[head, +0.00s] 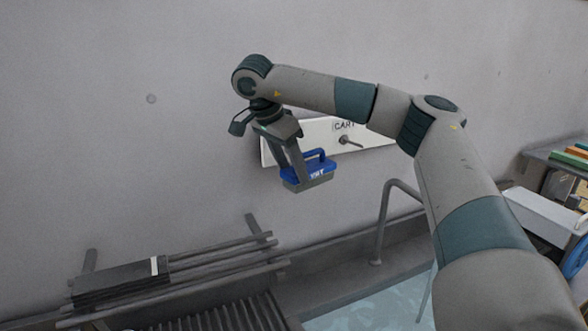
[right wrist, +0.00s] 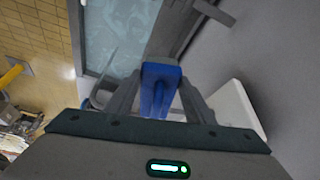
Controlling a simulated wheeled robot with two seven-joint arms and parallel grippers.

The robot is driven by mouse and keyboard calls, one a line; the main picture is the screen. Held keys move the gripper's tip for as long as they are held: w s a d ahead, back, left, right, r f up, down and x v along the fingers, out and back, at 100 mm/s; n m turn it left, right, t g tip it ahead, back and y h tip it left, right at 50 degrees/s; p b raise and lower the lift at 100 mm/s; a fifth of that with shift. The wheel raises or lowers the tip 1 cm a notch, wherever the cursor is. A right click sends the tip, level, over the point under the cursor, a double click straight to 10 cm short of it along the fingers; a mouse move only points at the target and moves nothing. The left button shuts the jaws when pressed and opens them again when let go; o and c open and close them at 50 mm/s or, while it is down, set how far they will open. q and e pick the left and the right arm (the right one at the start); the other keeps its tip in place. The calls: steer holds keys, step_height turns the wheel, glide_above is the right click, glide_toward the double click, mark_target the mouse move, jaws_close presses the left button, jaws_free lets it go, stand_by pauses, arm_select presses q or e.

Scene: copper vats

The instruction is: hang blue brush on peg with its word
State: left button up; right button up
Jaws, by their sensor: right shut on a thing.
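The blue brush (head: 318,163) has a blue handle loop and back with grey bristles below. White letters on its side look like "VAT", though they are small. My right gripper (head: 297,160) is shut on it and holds it in the air in front of the white peg board (head: 376,138). The brush also shows between the fingers in the right wrist view (right wrist: 161,85). The board has the word "CART" above a dark peg (head: 349,141). My gripper and the brush hide the board's left part, so any other peg or word there is hidden. My left gripper is not in view.
A dark slatted rack (head: 205,268) stands below left against the grey wall. A basin of pale water (head: 375,305) with a bent grey pipe (head: 384,215) lies below the board. A shelf with coloured items (head: 574,155) is at the far right. The wall left of the board is mostly bare.

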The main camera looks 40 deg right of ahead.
steer(key=w+d+f, duration=0.1)
steer(key=w+d, duration=0.1)
steer(key=w, duration=0.4)
steer(key=shift+w+f, duration=0.15)
steer(key=shift+w, duration=0.1)
stand_by(0.7)
steer(key=shift+f, duration=0.15)
stand_by(0.6)
steer(key=o, duration=1)
steer(key=shift+o, duration=1.3)
steer(key=shift+w, duration=0.1)
steer(key=b+v, duration=0.3)
steer(key=v, duration=1.4)
